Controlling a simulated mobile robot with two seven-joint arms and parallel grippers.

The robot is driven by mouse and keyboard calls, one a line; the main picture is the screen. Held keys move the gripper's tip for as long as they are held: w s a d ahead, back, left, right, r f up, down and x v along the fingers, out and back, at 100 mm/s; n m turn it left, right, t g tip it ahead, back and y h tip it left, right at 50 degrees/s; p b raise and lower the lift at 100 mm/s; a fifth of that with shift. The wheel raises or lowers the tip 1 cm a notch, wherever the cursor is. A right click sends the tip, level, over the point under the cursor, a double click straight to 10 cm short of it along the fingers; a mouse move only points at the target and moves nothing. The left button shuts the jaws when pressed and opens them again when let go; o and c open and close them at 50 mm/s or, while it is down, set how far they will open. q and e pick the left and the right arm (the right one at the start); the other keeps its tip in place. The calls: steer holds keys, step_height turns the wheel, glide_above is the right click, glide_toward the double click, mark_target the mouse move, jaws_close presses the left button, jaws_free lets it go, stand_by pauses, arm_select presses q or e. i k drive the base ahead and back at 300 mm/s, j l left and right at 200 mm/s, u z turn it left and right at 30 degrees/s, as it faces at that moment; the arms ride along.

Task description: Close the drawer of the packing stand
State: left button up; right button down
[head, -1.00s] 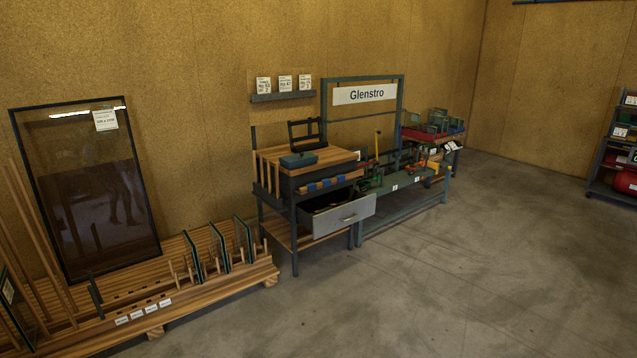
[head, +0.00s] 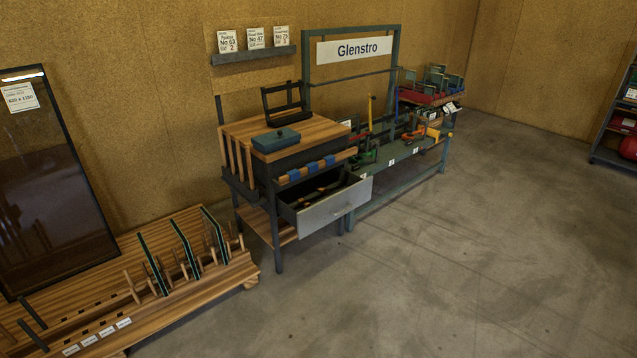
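The packing stand (head: 290,130) stands against the wall left of centre, with a wooden top and dark legs. Its drawer (head: 335,207) is pulled open toward the front right. The drawer has a grey front with a small handle and a dark inside with some items I cannot make out. A blue-grey box (head: 275,140) and a dark frame lie or stand on the top. Neither of my grippers shows in the head view.
A slatted wooden rack (head: 215,285) with glass panes stands at the left, close to the stand. A green bench (head: 400,155) with clamps and the Glenstro sign (head: 355,49) stands to the right. The concrete floor (head: 430,270) in front is clear.

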mark_target(349, 191)
steer(key=i+j, duration=0.1)
steer(key=i, duration=2.2)
steer(key=l+z, duration=0.05)
steer(key=l, duration=0.05)
